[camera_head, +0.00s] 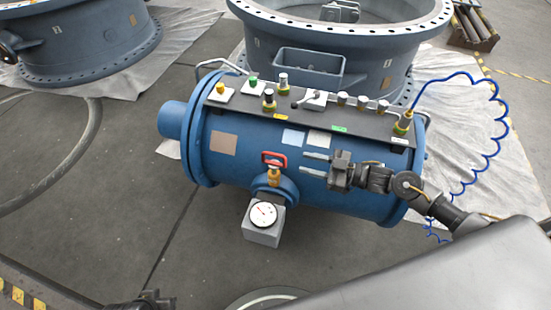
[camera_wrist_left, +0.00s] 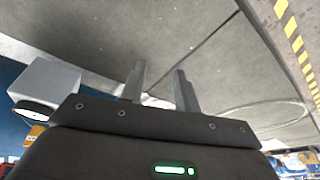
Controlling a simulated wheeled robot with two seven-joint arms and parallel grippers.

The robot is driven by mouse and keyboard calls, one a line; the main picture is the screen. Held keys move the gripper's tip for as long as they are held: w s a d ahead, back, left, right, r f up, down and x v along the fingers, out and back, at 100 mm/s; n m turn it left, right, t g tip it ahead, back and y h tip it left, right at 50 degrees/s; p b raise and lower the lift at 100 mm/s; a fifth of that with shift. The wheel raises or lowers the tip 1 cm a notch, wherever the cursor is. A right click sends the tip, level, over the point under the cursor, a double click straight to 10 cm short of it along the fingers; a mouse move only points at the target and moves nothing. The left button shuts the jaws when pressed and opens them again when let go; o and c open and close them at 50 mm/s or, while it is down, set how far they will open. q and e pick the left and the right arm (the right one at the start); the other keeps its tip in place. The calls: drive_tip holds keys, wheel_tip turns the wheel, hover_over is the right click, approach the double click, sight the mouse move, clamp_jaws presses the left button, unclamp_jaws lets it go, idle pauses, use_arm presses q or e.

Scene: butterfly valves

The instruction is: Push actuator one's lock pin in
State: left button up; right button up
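The blue cylindrical actuator (camera_head: 320,185) lies on the floor with a dark panel (camera_head: 320,118) of buttons and knobs along its top. A red handle (camera_head: 274,158) on a brass fitting stands at its front, above a grey box with a round dial (camera_head: 263,215). I cannot tell which part is the lock pin. My right gripper (camera_head: 305,164) is open and empty in front of the cylinder, right of the red handle, fingers pointing left. My left gripper (camera_wrist_left: 158,75) is open and empty over bare floor. The grey box (camera_wrist_left: 45,82) shows at the left of the left wrist view.
Large flanged valve bodies stand behind (camera_head: 345,35) and at the upper left (camera_head: 85,45) on pale sheets. A coiled blue hose (camera_head: 490,130) runs from the panel's right end to the floor. The dark floor (camera_head: 110,190) left of the cylinder is clear.

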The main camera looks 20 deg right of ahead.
sight(283, 165)
drive_tip(key=x, duration=1)
drive_tip(key=shift+a+r, duration=0.3)
drive_tip(key=shift+a, duration=0.1)
use_arm(q)
drive_tip(key=shift+s+r, duration=0.15)
drive_tip(key=shift+r, duration=0.5)
drive_tip(key=shift+s, duration=0.1)
use_arm(e)
clamp_jaws()
